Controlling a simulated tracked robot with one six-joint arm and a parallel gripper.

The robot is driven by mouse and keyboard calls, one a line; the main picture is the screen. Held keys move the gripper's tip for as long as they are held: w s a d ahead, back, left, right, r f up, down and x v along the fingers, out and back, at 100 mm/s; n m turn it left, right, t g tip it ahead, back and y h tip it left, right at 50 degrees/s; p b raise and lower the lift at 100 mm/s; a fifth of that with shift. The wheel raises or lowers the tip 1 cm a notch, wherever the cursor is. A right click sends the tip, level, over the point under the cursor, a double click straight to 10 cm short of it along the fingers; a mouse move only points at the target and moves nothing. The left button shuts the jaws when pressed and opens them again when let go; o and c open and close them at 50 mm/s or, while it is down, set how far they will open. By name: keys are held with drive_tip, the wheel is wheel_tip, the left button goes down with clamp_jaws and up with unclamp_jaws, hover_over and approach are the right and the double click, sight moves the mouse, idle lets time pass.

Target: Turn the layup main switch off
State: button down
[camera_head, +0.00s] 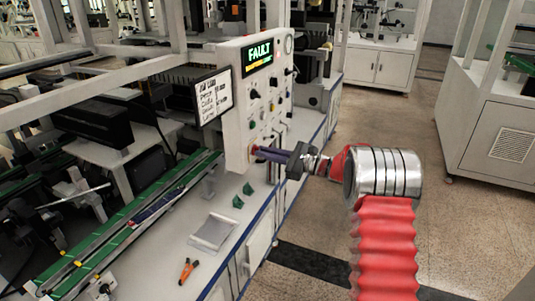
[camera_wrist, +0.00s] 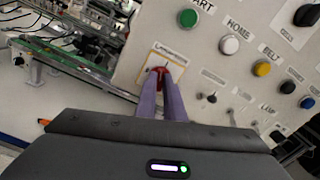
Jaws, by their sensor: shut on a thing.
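The main switch is a red knob (camera_wrist: 159,70) on a pale, yellow-edged plate (camera_wrist: 167,56) at the lower corner of the control panel (camera_head: 236,115). In the head view the knob is mostly hidden by my fingers. My gripper (camera_wrist: 161,78) has its two purple fingers closed around the red knob. It also shows in the head view (camera_head: 257,152), reaching in from the right to the panel's lower part. The panel's display (camera_head: 258,57) reads FAULT in green. The knob's exact angle is hard to tell.
Green (camera_wrist: 188,18), white (camera_wrist: 229,45) and yellow (camera_wrist: 263,69) buttons sit beside the switch. A label board (camera_head: 211,96) stands left of the panel. The floor at right is open.

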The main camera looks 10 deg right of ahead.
drive_tip(key=n, duration=1.4)
drive_tip(key=shift+s+a+f, duration=0.25)
drive_tip(key=shift+a+f, duration=0.1)
drive_tip(key=shift+a, duration=0.05)
drive_tip(key=c, duration=2.2)
unclamp_jaws()
drive_tip(key=o, duration=0.3)
drive_tip(key=shift+d, duration=0.15)
drive_tip(key=shift+o, duration=0.2)
drive_tip(key=shift+w+r, duration=0.1)
drive_tip(key=shift+d, duration=0.1)
drive_tip(key=shift+d, duration=0.1)
